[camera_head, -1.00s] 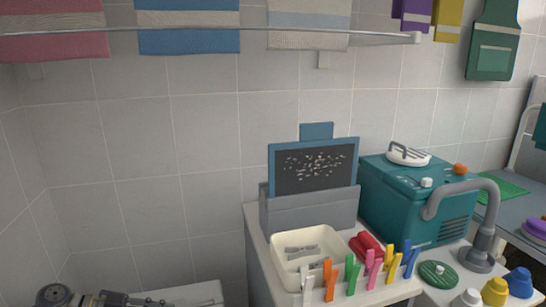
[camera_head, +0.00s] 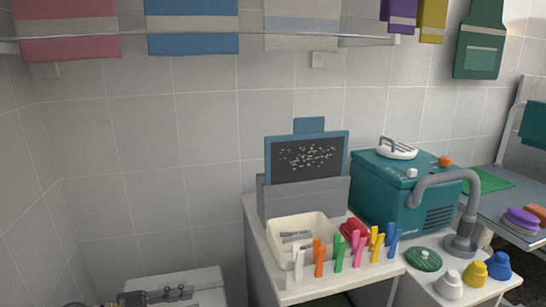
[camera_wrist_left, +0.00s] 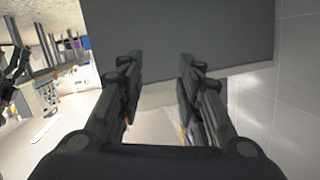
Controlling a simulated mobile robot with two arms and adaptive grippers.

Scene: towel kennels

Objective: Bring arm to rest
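My left gripper shows large in the left wrist view (camera_wrist_left: 158,75). Its two dark fingers stand apart with a clear gap, and nothing is held between them. A plain dark grey surface (camera_wrist_left: 185,30) fills the view beyond the fingertips. In the head view a dark part of my left arm lies low at the bottom left, in front of a white surface (camera_head: 205,288); its finger gap is not clear there. My right gripper is not recognisable in either view.
Towels (camera_head: 193,28) hang on a rail (camera_head: 215,36) above. The tiled wall at left is bare.

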